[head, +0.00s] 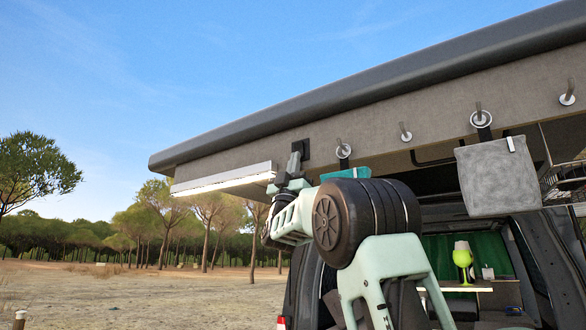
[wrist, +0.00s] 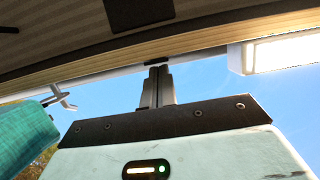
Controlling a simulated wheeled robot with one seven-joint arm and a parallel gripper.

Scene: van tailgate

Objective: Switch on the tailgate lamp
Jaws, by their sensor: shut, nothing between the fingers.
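The tailgate lamp (head: 222,180) is a long white bar under the tailgate's lower left edge. Its face is bright white and looks lit. Its end also shows at the upper right of the wrist view (wrist: 288,52), with a warm glow on the trim beside it. My gripper (head: 297,150) points up, just right of the lamp, with its fingers shut and empty. In the wrist view the fingertips (wrist: 156,68) are near the tailgate's edge trim. A dark plate (head: 305,150) is partly behind the fingers; I cannot tell whether they touch it. No switch is clearly visible.
Several hooks (head: 405,132) line the tailgate to the right. A grey bag (head: 498,177) hangs from one. A teal item (wrist: 25,138) hangs close beside my gripper. A green lamp (head: 463,260) stands on a shelf inside the van. Open air lies left of the tailgate.

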